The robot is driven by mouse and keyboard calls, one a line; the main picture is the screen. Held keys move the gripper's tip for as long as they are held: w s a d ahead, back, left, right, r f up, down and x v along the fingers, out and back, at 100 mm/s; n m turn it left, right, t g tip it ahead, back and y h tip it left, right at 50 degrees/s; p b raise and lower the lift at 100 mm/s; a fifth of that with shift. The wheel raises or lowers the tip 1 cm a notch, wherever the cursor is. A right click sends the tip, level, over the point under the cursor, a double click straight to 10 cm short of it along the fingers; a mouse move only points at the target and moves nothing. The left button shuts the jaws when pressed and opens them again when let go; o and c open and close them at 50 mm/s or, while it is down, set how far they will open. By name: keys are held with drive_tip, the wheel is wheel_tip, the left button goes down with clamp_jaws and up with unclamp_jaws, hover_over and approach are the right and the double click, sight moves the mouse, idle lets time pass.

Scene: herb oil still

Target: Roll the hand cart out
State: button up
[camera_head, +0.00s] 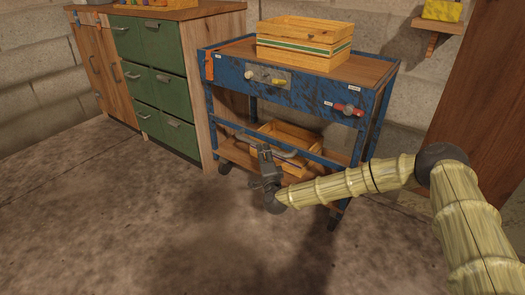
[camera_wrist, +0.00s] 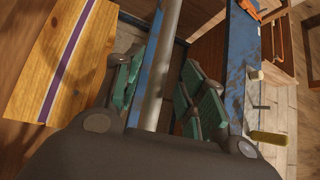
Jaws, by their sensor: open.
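The hand cart (camera_head: 300,93) is a worn blue metal frame with a wooden top and lower shelf, on dark casters, against the block wall. A grey bar (camera_head: 236,138) runs along its front at mid height; in the wrist view this bar (camera_wrist: 165,50) runs lengthwise between my fingers. My gripper (camera_head: 266,160) is open at the cart's front, low, near the bar. In the wrist view my gripper's (camera_wrist: 160,88) green-padded fingers stand on both sides of the bar, with gaps visible. Whether any pad touches the bar I cannot tell.
A wooden crate with a green stripe (camera_head: 303,50) stands on the cart's top. A striped crate (camera_head: 290,136) sits on the lower shelf, close to my gripper. A green drawer cabinet (camera_head: 160,85) stands close on the left. The concrete floor (camera_head: 120,215) in front is clear.

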drive_tip(key=shift+b+x, duration=0.75)
drive_tip(key=shift+x, duration=1.5)
drive_tip(key=shift+c, duration=0.5)
clamp_jaws()
